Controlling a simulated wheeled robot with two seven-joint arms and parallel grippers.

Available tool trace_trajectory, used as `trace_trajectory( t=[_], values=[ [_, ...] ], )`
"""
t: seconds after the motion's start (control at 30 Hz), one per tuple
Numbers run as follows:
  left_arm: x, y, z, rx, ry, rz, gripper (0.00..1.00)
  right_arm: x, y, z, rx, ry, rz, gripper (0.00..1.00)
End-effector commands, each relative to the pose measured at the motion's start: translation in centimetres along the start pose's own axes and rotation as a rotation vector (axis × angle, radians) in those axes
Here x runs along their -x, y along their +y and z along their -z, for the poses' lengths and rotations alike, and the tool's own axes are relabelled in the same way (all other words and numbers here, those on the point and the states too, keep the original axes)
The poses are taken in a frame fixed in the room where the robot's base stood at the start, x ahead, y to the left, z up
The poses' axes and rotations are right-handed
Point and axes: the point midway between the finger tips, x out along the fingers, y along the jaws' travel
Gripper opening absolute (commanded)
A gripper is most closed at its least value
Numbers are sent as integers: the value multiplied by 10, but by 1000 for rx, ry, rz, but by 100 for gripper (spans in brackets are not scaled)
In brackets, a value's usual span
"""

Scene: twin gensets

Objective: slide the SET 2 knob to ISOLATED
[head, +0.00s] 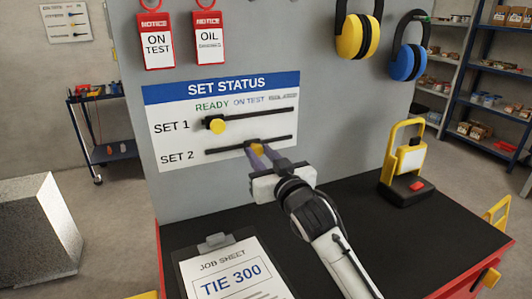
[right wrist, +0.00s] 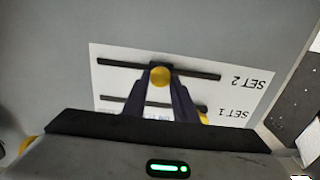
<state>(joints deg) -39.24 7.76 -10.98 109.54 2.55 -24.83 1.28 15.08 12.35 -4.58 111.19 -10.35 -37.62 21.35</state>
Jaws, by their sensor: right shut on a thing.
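The SET STATUS board (head: 222,84) is on the grey panel, with a SET 1 slot and a SET 2 slot (head: 226,150). The yellow SET 2 knob (head: 257,148) is a little right of the middle of its slot, roughly below ON TEST. The third column label is too small to read. My right gripper (head: 262,152) is shut on the SET 2 knob. The right wrist view, upside down, shows the knob (right wrist: 160,77) between the fingertips. The yellow SET 1 knob (head: 217,126) is near the left end of its slot, below READY. My left gripper is not in view.
A clipboard (head: 232,272) with a job sheet lies on the black bench top (head: 345,215). A yellow-and-black lamp (head: 406,165) stands at the right. Red tags (head: 155,42) and ear defenders (head: 358,36) hang above the board. The panel right of the slots is clear.

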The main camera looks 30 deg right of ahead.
Motion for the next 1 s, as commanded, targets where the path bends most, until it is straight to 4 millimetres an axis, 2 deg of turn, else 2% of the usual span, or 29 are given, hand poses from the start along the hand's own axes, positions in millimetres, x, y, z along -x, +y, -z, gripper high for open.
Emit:
trace_trajectory(
  t=[0.17, 0.2, 0.3, 0.67, 0.77, 1.0],
  values=[
    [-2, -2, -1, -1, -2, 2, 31, 0, 0, 0, -1, 1, 1, 0],
    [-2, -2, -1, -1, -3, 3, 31, 0, 0, 0, -1, 1, 0, 27],
    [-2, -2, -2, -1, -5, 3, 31, 1, 1, 0, -2, 1, -2, 44],
    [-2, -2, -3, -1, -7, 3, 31, 5, 2, -1, -1, 1, -3, 44],
    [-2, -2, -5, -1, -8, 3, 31, 16, 2, -1, -2, 1, -2, 44],
    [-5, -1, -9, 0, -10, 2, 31, 63, 1, -2, -3, 0, -2, 44]
  ],
)
